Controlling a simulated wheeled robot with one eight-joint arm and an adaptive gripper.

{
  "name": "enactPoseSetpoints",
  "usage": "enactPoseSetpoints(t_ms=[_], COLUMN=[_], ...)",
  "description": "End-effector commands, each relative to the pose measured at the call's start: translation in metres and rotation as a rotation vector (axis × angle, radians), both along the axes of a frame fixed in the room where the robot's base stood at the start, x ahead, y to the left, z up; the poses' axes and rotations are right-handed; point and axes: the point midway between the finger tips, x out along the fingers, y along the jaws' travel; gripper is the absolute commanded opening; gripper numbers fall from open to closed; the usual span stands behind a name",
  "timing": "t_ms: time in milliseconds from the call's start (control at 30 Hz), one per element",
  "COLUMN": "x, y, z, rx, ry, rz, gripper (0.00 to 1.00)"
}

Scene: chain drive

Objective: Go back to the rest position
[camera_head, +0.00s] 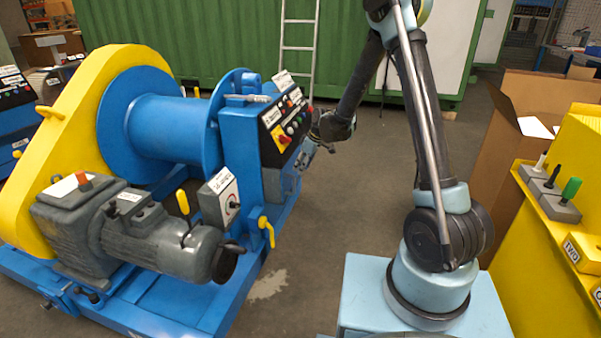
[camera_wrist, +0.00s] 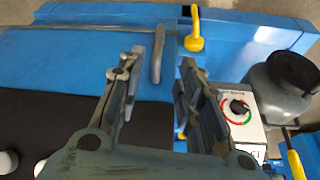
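My gripper (camera_head: 318,146) is beside the right side of the blue machine's control box (camera_head: 240,125) in the head view, partly hidden by that box and its panel. In the wrist view my gripper (camera_wrist: 160,72) has its two grey fingers spread apart with nothing held between them. A grey bar-shaped handle (camera_wrist: 158,52) on the blue surface shows in the gap beyond the fingers. I cannot tell its exact distance from the fingertips. My arm reaches down from the upper right towards the machine.
The blue winch drum (camera_head: 165,125), yellow chain guard (camera_head: 80,85) and grey motor (camera_head: 165,240) fill the left. A switch box (camera_wrist: 240,108) and yellow valve handle (camera_wrist: 194,35) are close to my gripper. A yellow console (camera_head: 550,260) stands right. Floor between is clear.

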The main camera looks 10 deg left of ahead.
Motion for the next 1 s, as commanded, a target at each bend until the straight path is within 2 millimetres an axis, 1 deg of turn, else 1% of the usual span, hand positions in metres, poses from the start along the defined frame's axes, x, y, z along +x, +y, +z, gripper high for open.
enactPoseSetpoints(t_ms=[133, 467, 567, 667, 867, 1000], x=[0.0, 0.0, -0.001, -0.002, -0.011, -0.021], y=[-0.002, -0.003, -0.007, -0.02, -0.067, -0.101], z=[0.005, 0.006, 0.01, 0.022, 0.062, 0.088], rx=[0.0, 0.0, -0.002, -0.006, -0.02, -0.032], ry=[0.0, 0.0, 0.001, 0.005, 0.021, 0.032], rz=[0.0, 0.0, -0.009, -0.034, -0.137, -0.212], gripper=[0.33, 0.33, 0.33, 0.33, 0.33, 0.33])
